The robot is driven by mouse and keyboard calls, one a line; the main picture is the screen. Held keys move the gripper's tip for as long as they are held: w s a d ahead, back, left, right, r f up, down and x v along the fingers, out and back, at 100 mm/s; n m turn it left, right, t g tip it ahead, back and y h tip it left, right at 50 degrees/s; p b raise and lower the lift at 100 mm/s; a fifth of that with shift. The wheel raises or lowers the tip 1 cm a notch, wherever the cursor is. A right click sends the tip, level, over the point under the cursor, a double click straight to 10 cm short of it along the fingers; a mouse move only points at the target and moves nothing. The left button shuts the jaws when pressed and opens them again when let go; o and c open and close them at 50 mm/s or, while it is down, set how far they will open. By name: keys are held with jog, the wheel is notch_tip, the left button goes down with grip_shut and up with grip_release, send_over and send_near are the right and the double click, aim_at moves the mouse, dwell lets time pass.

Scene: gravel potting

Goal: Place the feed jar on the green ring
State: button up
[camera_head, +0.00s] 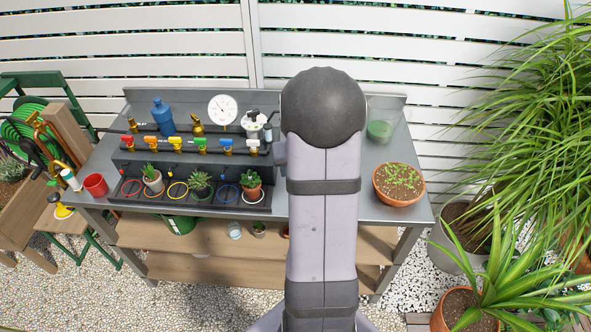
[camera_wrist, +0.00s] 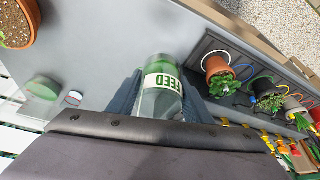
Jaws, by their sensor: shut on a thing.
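The feed jar (camera_wrist: 162,90) is clear glass with a white FEED label and green at its end. In the wrist view it is held between the dark fingers of my gripper (camera_wrist: 160,98), which is shut on it. In the head view my arm hides the gripper and jar. A green ring (camera_head: 201,202) seems to lie in the dark tray on the bench, around the base of a potted succulent (camera_head: 200,184); its colour is hard to make out. The succulent also shows in the wrist view (camera_wrist: 267,97).
A potted plant (camera_head: 251,184) stands on the white ring. A terracotta bowl (camera_head: 398,190) and glass vessel (camera_head: 381,125) stand right. Valves and pipes run behind the tray.

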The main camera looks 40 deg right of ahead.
jog(key=shift+s+d+f+b, duration=0.15)
jog(key=shift+d+f+b, duration=0.1)
jog(key=shift+d+b, duration=0.15)
jog(key=s+d+f+n+b, duration=0.1)
jog(key=d+b, duration=0.1)
jog(key=s+d+f+n+y+b, duration=0.1)
jog(key=d+f, duration=0.1)
jog(key=s+d+f+n+b, duration=0.1)
jog(key=d+n+b, duration=0.1)
jog(key=d, duration=0.1)
jog(key=shift+s+f+t+b, duration=0.15)
jog(key=shift+t+b, duration=0.15)
jog(key=shift+t, duration=0.1)
jog(key=s+d+n+b, duration=0.1)
jog(key=s+d+f+n+y+b, duration=0.1)
jog(key=d, duration=0.1)
jog(key=s+d+n+y+b, duration=0.1)
jog(key=shift+s+d+f+n, duration=0.15)
jog(key=shift+d+f+n, duration=0.1)
jog(key=shift+d+n, duration=0.15)
jog(key=shift+s+d+r+n+b, duration=0.1)
jog(key=shift+s+d+n+b, duration=0.3)
jog(key=shift+s+n+b, duration=0.15)
jog(key=shift+w, duration=0.1)
